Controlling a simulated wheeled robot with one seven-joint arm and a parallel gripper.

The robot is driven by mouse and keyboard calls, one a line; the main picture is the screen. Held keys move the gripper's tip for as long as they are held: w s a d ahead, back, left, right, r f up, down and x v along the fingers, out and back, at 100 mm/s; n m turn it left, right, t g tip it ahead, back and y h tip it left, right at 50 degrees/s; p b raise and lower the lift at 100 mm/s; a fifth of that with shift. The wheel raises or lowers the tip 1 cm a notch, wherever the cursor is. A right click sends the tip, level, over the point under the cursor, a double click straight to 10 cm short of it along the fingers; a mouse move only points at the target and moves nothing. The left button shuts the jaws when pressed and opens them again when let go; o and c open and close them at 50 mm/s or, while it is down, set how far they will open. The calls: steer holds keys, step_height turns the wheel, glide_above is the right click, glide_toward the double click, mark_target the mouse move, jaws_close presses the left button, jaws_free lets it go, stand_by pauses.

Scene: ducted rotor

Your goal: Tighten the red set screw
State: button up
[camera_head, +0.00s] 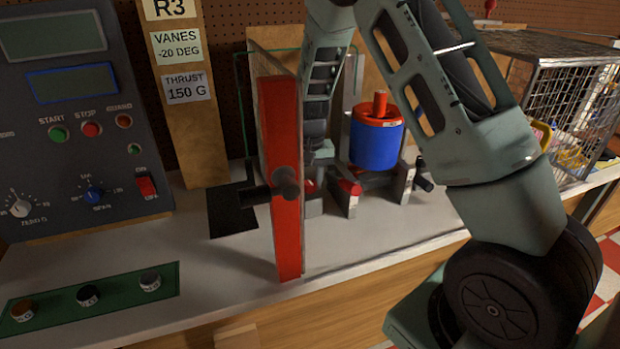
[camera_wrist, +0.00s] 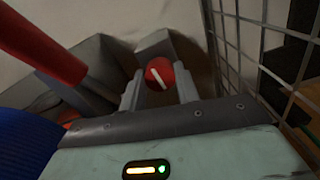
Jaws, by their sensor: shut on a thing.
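The red set screw (camera_wrist: 160,73) shows in the wrist view as a round red head with a slanted white line, at the face of a grey block (camera_wrist: 156,45). My gripper (camera_wrist: 159,77) has one finger on each side of the head and is shut on it. In the head view my arm reaches down behind the upright red-edged panel (camera_head: 287,235). The fingertips and their contact with the screw are hard to make out there. A blue motor body with a red top (camera_head: 377,143) stands to the right of the panel.
A wire mesh (camera_wrist: 252,40) stands close to the right of my gripper in the wrist view, and a red rod (camera_wrist: 40,42) crosses the upper left. The control box (camera_head: 70,140) is at the far left. A wire cage (camera_head: 570,105) stands at the right.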

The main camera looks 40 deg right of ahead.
mark_target(310, 182)
steer(key=shift+w+m, duration=0.1)
steer(key=shift+m, duration=0.5)
steer(key=o, duration=1)
steer(key=shift+c, duration=0.2)
step_height(310, 182, up, 18)
steer(key=b, duration=0.2)
steer(key=shift+f, duration=0.25)
